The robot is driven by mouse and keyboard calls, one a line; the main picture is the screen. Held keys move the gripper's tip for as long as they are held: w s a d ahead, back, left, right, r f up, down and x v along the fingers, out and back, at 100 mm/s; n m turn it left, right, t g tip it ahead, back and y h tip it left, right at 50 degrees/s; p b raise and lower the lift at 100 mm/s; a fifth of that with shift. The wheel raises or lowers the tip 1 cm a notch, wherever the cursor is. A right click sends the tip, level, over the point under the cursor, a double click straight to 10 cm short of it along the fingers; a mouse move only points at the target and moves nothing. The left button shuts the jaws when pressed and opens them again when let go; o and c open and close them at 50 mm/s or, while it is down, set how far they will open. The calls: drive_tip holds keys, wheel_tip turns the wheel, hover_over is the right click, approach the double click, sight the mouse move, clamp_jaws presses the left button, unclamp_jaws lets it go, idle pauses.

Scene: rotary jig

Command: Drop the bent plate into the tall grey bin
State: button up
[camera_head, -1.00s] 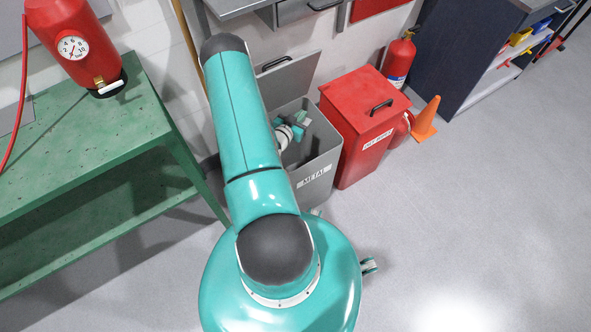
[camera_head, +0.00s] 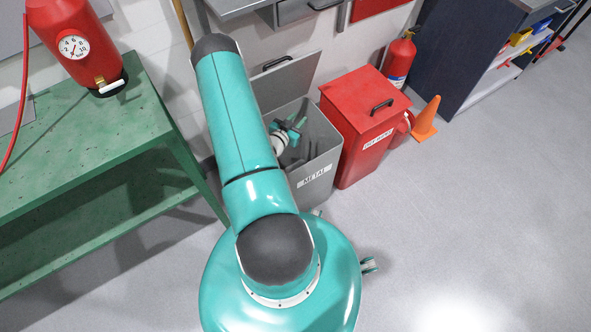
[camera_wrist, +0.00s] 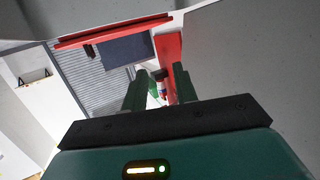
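The tall grey bin (camera_head: 322,172), labelled METAL, stands against the wall with its lid (camera_head: 285,82) raised. My gripper (camera_head: 298,125) is at the bin's open mouth, inside its rim, partly hidden by my teal arm. In the wrist view my gripper (camera_wrist: 160,88) shows two green fingers spread apart with a clear gap and nothing between them. I cannot see the bent plate in either view; the bin's floor is hidden.
A red lidded bin (camera_head: 362,130) stands close against the grey bin's right side. A fire extinguisher (camera_head: 399,60) and an orange cone (camera_head: 426,118) are farther right. A green bench (camera_head: 90,150) stands on the left. The floor at right is clear.

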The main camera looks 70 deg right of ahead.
drive_tip(key=v, duration=1.1)
drive_tip(key=shift+s, duration=0.1)
